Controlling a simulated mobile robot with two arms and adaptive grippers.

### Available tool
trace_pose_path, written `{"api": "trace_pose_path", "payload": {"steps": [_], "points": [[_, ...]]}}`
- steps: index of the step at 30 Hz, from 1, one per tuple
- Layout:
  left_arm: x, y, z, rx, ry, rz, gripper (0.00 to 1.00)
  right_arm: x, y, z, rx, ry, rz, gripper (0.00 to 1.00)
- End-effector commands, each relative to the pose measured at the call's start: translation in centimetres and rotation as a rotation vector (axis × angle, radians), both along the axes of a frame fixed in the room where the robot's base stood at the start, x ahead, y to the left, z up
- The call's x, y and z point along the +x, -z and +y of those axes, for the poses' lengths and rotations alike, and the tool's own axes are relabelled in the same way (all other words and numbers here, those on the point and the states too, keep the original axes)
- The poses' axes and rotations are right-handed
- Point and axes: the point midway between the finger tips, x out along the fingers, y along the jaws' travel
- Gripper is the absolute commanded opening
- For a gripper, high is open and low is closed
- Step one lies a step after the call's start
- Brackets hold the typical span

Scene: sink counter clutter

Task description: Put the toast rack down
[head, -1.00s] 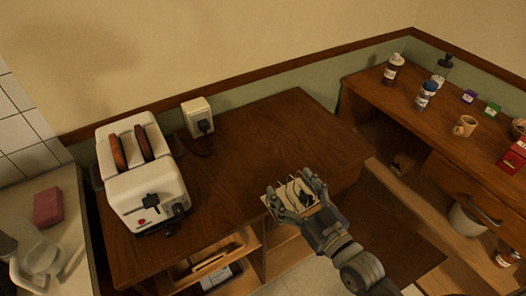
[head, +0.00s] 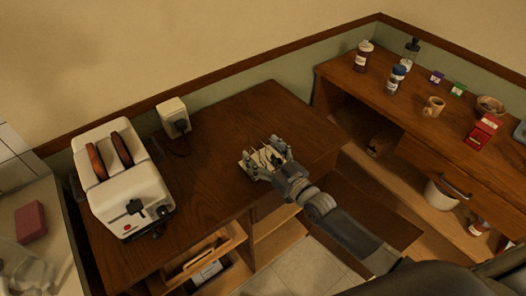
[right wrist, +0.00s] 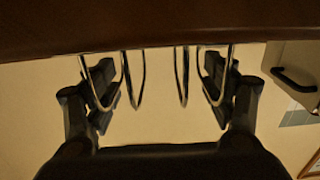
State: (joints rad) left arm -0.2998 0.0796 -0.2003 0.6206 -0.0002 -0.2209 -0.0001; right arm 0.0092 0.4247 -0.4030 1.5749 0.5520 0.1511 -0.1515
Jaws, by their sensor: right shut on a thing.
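The toast rack (head: 252,163) is a small rack of thin wire loops with a pale look in the head view. It is over the dark wooden counter top (head: 225,190), near its front edge and right of the toaster. My right gripper (head: 263,156) is shut on it, and the fingers hide part of it. In the right wrist view the rack's wire loops (right wrist: 143,82) show between the two dark fingers of my gripper (right wrist: 158,88). I cannot tell whether the rack touches the wood. My left gripper is not in view.
A white toaster (head: 131,207) with brown slices in its slots stands at the left. A socket box with a black plug (head: 173,118) is on the wall behind. The counter behind and right of the rack is clear.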

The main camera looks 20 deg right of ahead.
Motion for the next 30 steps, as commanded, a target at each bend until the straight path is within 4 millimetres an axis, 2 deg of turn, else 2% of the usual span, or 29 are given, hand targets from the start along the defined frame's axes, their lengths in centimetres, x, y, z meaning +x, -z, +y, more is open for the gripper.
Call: {"api": "trace_pose_path", "payload": {"steps": [13,14,15,16,30], "points": [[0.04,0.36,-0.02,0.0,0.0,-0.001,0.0,0.01,0.73,-0.04,0.0,0.001,-0.004,0.42],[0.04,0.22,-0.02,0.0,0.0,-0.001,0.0,-0.02,0.72,-0.03,-0.001,0.0,-0.001,0.83],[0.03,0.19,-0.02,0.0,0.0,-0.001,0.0,-0.03,0.71,-0.03,-0.001,0.0,-0.001,0.92],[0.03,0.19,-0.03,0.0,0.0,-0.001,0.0,-0.03,0.71,-0.02,-0.001,0.0,-0.001,0.96],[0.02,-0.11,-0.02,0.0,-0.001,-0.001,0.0,-0.03,0.32,-0.02,-0.001,0.0,-0.001,0.96]]}}
